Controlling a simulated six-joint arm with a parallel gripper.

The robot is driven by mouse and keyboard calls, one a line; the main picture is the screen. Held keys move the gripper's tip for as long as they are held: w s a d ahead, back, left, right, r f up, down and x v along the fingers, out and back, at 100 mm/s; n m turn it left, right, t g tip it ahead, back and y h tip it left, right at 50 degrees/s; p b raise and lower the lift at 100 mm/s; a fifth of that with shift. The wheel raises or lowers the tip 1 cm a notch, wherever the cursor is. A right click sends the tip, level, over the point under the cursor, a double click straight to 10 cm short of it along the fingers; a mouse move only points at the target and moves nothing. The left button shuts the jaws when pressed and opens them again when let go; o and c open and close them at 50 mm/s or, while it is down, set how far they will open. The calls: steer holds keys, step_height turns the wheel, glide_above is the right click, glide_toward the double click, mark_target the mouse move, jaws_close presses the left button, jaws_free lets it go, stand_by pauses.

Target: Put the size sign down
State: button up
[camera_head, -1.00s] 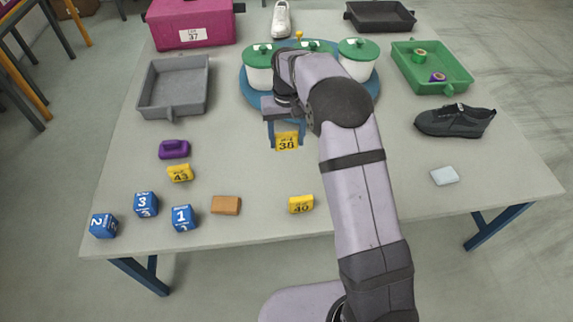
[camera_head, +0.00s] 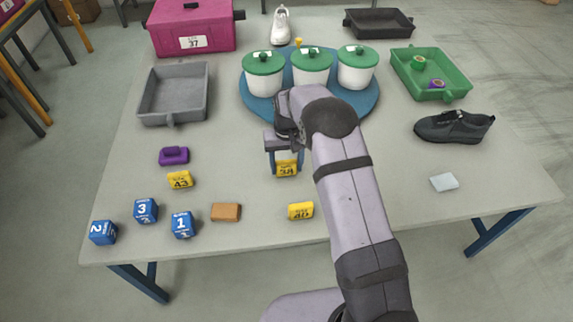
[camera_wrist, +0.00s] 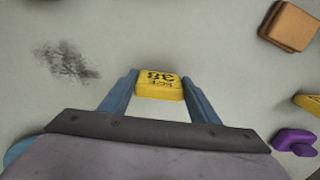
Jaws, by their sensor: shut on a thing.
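The yellow size sign marked 38 (camera_head: 287,168) is between the two blue fingers of my gripper (camera_head: 286,165). It also shows in the wrist view (camera_wrist: 159,86), with a finger on each side. My gripper is shut on it. The sign is at or just above the bare grey table (camera_head: 385,215); I cannot tell if it touches. Two other yellow size signs lie on the table: 43 (camera_head: 180,180) to the left and 40 (camera_head: 301,211) nearer the front edge.
Blue number blocks (camera_head: 182,225), a brown block (camera_head: 226,212) and a purple item (camera_head: 174,155) lie to the left. A blue round tray (camera_head: 252,99) with white, green-lidded pots stands behind. A black shoe (camera_head: 454,127) and a pale block (camera_head: 444,182) lie right.

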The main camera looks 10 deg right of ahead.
mark_target(287, 163)
steer(key=shift+f, duration=0.25)
steer(key=o, duration=1.1)
steer(key=shift+r, duration=0.1)
step_height(287, 163, up, 11)
steer(key=s+d, duration=0.3)
steer(key=s, duration=1.2)
steer(key=s+d, duration=0.3)
steer(key=s, duration=1.2)
steer(key=shift+r, duration=0.45)
